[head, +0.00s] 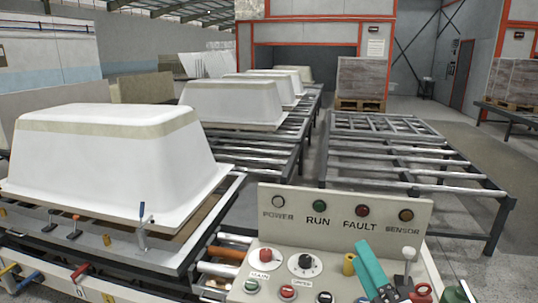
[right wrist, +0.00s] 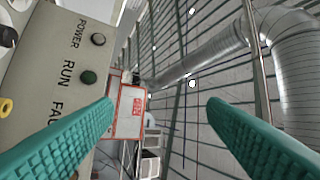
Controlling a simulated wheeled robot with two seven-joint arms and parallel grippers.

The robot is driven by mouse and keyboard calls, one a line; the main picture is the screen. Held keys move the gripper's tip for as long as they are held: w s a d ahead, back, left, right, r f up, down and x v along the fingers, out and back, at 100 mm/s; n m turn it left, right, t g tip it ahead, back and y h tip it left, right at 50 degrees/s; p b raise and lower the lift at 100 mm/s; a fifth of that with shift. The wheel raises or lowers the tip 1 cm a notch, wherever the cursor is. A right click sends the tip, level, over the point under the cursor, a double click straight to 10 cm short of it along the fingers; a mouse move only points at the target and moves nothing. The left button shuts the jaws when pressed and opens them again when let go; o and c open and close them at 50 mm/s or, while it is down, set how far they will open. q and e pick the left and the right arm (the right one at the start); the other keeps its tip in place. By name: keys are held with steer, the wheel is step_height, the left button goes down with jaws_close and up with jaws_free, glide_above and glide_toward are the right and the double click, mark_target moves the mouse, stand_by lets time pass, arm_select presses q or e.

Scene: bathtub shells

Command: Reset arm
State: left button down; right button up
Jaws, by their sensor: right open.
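My right gripper (head: 372,268) is at the bottom right of the head view, over the sloping face of the control panel (head: 345,212). One teal finger shows there, pointing up. In the right wrist view both teal fingers of my right gripper (right wrist: 160,103) stand wide apart with nothing between them. The panel (right wrist: 52,70) also shows at the left of that view, turned sideways. My left gripper is not seen.
The panel carries POWER, RUN, FAULT and SENSOR lamps, a black dial (head: 305,262), a red knob (head: 265,254) and a grey lever (head: 405,265). White bathtub shells (head: 110,160) stand on the roller conveyor behind it. An empty roller frame (head: 390,165) stands at the right.

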steer(key=s+d+f+m+g+h, duration=0.2)
steer(key=d+f+m+g+h, duration=0.15)
steer(key=f+m, duration=0.5)
steer(key=s+d+f+m+g+h, duration=0.25)
steer(key=f+m+g+h, duration=0.2)
steer(key=f+m, duration=0.35)
steer(key=s+a+f+m+g+y, duration=0.1)
steer(key=s+a+f+m+g, duration=0.1)
steer(key=s+f+m+g, duration=1.05)
steer(key=s+f+n, duration=0.3)
steer(key=f, duration=1.1)
steer(key=s+f+n, duration=0.3)
steer(key=f, duration=1.2)
steer(key=s+d+f, duration=0.3)
steer(key=s+f, duration=1.2)
steer(key=shift+s+f, duration=0.2)
steer(key=shift+d, duration=0.1)
